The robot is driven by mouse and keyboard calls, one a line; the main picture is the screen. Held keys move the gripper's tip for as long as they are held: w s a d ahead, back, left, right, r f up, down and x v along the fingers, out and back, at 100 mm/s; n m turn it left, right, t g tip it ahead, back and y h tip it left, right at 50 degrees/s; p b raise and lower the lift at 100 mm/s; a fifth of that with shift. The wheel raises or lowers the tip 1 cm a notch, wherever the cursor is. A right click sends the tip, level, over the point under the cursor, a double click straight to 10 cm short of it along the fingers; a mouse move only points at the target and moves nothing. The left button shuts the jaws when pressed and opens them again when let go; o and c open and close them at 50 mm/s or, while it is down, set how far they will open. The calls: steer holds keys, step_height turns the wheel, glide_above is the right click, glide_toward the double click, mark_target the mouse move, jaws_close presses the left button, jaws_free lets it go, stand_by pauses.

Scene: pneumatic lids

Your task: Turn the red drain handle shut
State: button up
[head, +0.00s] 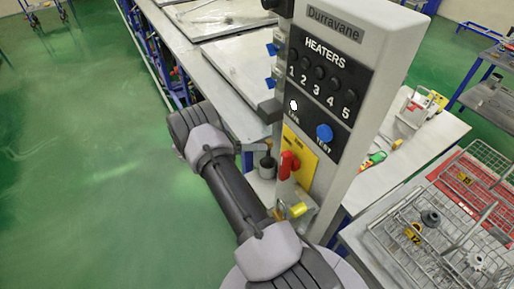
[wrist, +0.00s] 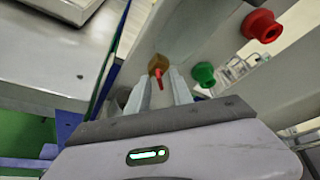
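My gripper (wrist: 161,77) is open, with one finger on each side of the handle in the picture. I cannot tell whether the fingers touch it or how deep it sits between them. In the head view, I cannot make out the drain handle or the gripper's fingers.
A red button (wrist: 262,26) and a green button (wrist: 203,74) stick out right of the valve. In the head view, a control panel (head: 330,75) with a red rotary switch (head: 288,166) stands beside my arm. Wire baskets (head: 440,245) are at the right.

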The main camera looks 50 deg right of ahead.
steer(key=v, duration=1.7)
steer(key=shift+a, duration=0.2)
steer(key=shift+w+r, duration=0.15)
